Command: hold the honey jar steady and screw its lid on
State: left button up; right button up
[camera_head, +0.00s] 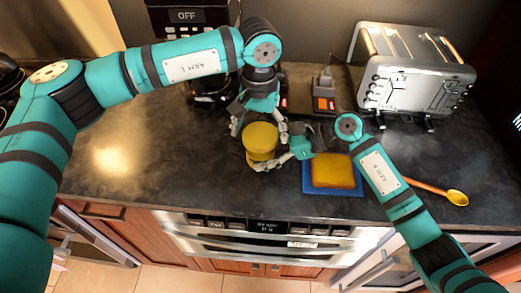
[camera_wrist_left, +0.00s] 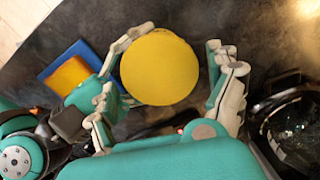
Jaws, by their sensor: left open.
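The honey jar (camera_head: 262,154) stands upright on the dark counter, with its round yellow lid (camera_head: 259,134) on top; I cannot tell how tightly the lid sits. In the left wrist view the lid (camera_wrist_left: 160,67) hides most of the jar. My left gripper (camera_head: 257,126) comes down from above and behind. It is open, its fingers spread to either side of the lid, and its palm shows in the left wrist view. My right gripper (camera_head: 272,157) reaches in from the right, low at the jar. Its fingers close around the jar's side; the far finger is partly hidden.
A wooden spoon (camera_head: 440,192) lies farther right. A silver toaster (camera_head: 412,75) stands at the back right. The counter's left part is clear.

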pick_arm(q)
jog(key=n, duration=0.9)
jog(key=c, duration=1.2)
jog(key=m, duration=0.4)
jog(key=shift+m, duration=0.3)
jog(key=m, duration=1.3)
jog(key=shift+m, duration=0.4)
